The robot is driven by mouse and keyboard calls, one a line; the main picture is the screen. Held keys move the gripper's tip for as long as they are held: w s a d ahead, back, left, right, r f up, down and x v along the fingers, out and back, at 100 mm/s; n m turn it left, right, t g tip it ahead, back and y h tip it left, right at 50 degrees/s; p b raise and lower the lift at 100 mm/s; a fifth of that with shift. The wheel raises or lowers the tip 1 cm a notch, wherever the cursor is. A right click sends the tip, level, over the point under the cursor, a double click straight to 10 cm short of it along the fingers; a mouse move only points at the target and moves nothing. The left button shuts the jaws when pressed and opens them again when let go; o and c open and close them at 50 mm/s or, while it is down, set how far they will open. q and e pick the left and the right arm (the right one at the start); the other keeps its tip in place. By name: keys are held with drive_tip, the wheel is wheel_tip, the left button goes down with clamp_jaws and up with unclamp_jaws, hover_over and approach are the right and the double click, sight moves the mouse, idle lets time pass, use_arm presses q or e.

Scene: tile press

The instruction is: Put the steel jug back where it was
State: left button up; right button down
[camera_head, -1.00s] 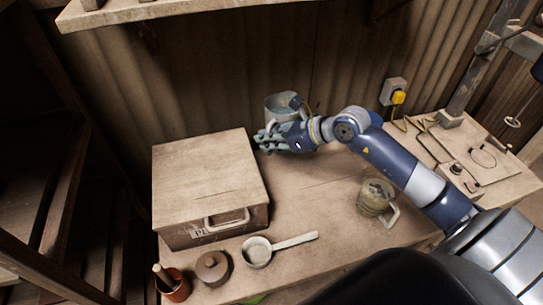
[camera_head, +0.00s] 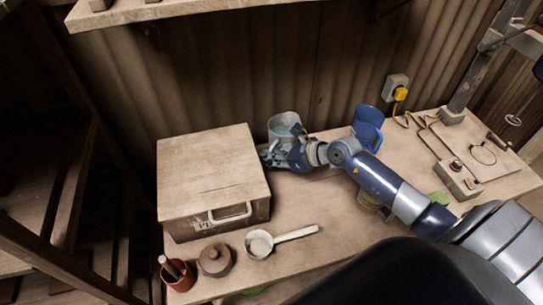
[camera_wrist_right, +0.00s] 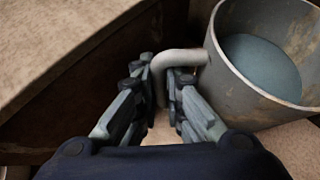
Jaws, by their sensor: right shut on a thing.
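The steel jug (camera_head: 286,130) is a dull grey open cylinder behind the right rear corner of the lidded box, near the corrugated wall. It looks upright. In the right wrist view the jug (camera_wrist_right: 236,75) shows a blue-grey surface inside and a pale curved handle. My right gripper (camera_head: 271,156) is at the jug's near side. In the wrist view its fingers (camera_wrist_right: 161,82) are closed around the handle. The jug's base is partly hidden, and I cannot tell whether it rests on the bench. My left gripper is not in view.
The lidded box (camera_head: 207,170) stands close to the left of the jug. A glass jug (camera_head: 371,205) is mostly hidden by my arm. The bench middle (camera_head: 310,205) is clear.

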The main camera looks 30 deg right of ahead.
drive_tip(key=shift+w+r, duration=0.1)
drive_tip(key=c, duration=2)
unclamp_jaws()
drive_tip(key=shift+f, duration=0.2)
drive_tip(key=shift+o, duration=0.2)
drive_tip(key=shift+r, duration=0.1)
